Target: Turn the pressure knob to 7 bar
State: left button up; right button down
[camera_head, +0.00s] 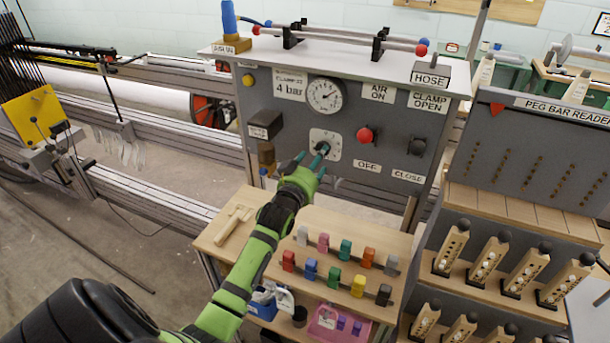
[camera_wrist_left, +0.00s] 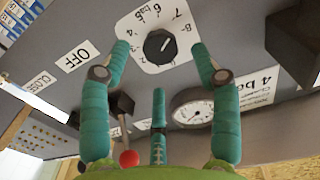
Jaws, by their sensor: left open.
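The pressure knob (camera_head: 323,149) is a small black knob on a white numbered plate on the grey panel. In the left wrist view the knob (camera_wrist_left: 160,46) sits in the middle, with 6, 7 and 8 legible around it; its pointer setting is not clear. My left gripper (camera_head: 309,162) has teal fingers and is open in front of the knob. In the wrist view two fingertips of the left gripper (camera_wrist_left: 160,52) lie either side of the knob, with the third below it; contact cannot be told. The round gauge (camera_head: 325,96) is above the knob; its reading is too small.
A red knob (camera_head: 365,135) and a black lever (camera_head: 417,146) are to the right on the panel. A black box (camera_head: 265,125) is to the left. Coloured clips stand on the wooden shelf (camera_head: 330,235) below. The peg bar reader (camera_head: 540,155) stands at the right.

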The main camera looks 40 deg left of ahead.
pick_arm(q)
jog(key=v, duration=0.7)
jog(key=shift+s, duration=0.4)
jog(key=shift+d, duration=0.1)
